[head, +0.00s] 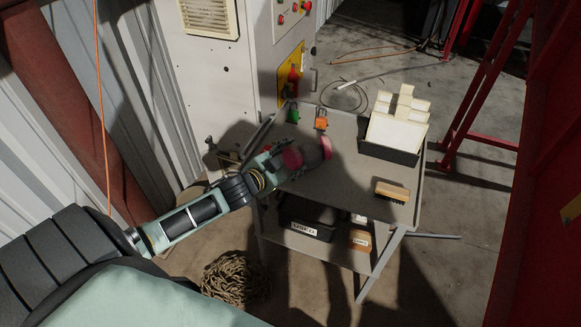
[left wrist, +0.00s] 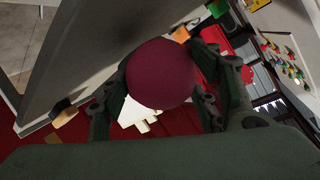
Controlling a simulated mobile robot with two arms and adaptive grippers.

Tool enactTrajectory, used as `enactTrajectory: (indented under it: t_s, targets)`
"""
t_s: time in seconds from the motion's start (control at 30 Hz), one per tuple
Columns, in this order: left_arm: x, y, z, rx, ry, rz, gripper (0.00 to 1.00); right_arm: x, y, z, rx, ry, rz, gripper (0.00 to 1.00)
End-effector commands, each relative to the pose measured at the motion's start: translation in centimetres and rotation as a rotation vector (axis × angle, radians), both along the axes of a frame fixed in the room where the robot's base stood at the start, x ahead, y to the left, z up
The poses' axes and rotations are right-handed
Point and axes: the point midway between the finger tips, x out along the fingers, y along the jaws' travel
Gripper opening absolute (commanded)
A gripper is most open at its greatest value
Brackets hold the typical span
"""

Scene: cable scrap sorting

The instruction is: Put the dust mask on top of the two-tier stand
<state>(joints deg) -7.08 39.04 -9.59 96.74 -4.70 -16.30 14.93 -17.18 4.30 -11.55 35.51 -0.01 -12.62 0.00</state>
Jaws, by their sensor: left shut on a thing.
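The dust mask (head: 313,152) has a grey body and round pink-red filters. My left gripper (head: 291,166) is shut on it. In the left wrist view, one dark red filter of the mask (left wrist: 160,75) fills the space between the fingers and hides the rest. The two-tier stand (head: 345,187) is grey metal, with a top and a lower shelf. In the head view the mask appears over the left part of its top; I cannot tell whether it touches. My right gripper is not in view.
On the top are a dark tray (head: 389,152) with cream blocks, a wooden brush (head: 392,191), an orange item (head: 321,122) and a green item (head: 294,116). The lower shelf holds a black bin (head: 307,228). A rope coil (head: 235,276) lies on the floor. The top's middle is clear.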

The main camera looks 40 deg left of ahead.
Motion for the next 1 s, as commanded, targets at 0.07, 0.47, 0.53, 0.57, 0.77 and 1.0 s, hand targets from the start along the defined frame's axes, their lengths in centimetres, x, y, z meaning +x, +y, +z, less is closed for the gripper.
enactTrajectory:
  t_s: [0.07, 0.47, 0.53, 0.57, 0.77, 1.0]
  targets:
    - [-0.1, -0.1, -1.4, -0.004, 0.003, 0.001, 0.07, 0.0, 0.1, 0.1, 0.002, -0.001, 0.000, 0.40]
    - [-0.1, -0.1, -3.5, 0.000, 0.004, 0.000, 0.57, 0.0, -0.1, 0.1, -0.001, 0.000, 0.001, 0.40]
    - [-0.1, -0.1, -3.5, 0.000, 0.004, -0.001, 0.63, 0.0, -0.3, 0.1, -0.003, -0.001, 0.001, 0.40]
    - [-0.1, -0.1, -3.5, 0.000, 0.004, 0.000, 0.66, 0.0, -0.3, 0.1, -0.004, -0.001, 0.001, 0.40]
    - [-0.1, -0.1, -3.4, 0.000, 0.003, -0.001, 0.75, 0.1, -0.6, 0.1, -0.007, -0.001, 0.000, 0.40]
    - [-0.2, -0.1, -3.4, 0.000, 0.003, -0.001, 0.75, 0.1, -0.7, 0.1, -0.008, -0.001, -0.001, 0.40]
